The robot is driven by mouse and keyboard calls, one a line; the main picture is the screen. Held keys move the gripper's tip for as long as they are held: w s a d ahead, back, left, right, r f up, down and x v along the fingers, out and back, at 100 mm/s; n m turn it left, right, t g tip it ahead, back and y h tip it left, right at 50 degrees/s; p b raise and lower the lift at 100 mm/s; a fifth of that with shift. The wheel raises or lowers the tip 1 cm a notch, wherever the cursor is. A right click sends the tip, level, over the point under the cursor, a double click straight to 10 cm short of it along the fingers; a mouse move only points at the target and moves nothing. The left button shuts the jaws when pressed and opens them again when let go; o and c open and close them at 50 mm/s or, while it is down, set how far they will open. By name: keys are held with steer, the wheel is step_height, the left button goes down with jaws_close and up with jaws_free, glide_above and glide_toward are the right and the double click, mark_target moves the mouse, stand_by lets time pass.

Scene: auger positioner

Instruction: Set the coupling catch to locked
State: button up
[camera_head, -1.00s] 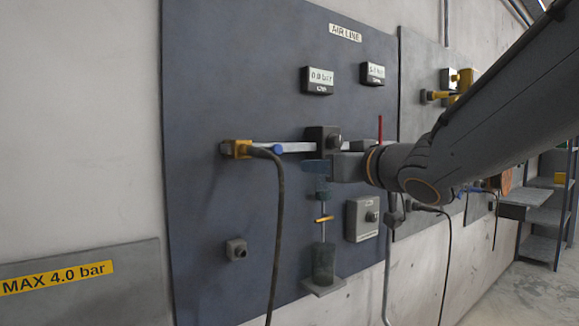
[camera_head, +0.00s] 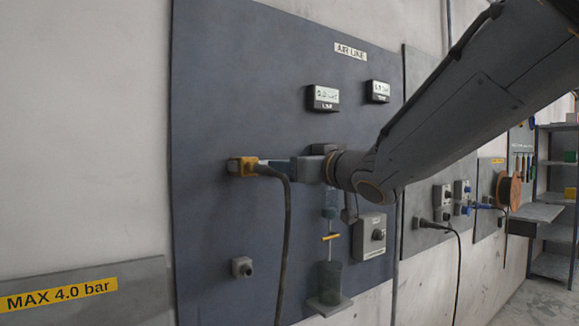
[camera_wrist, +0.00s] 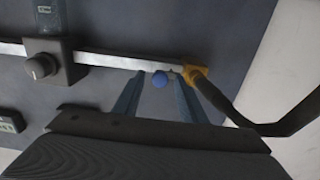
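The yellow coupling (camera_head: 242,166) sits at the left end of the pale air pipe (camera_wrist: 110,61), with a dark hose hanging from it. The wrist view also shows the coupling (camera_wrist: 196,73). A small round blue knob (camera_wrist: 160,80), apparently on the catch, sits beside it at the pipe. My gripper (camera_wrist: 159,77) is open, with one finger on each side of the knob and a visible gap to both. In the head view my gripper (camera_head: 270,165) hides the knob and most of the pipe. I cannot read the catch's setting.
The regulator block with its round knob (camera_wrist: 41,66) sits along the pipe. The dark hose (camera_head: 284,240) hangs just left of my gripper. Below are a filter bowl (camera_head: 330,280) and a grey box (camera_head: 370,237). Two gauges (camera_head: 324,98) are above.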

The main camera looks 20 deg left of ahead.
jaws_close()
steer(key=shift+s+a, duration=0.65)
steer(key=shift+s, duration=0.1)
jaws_free()
steer(key=shift+s+a, duration=0.1)
steer(key=shift+a, duration=0.05)
steer(key=shift+d, duration=0.2)
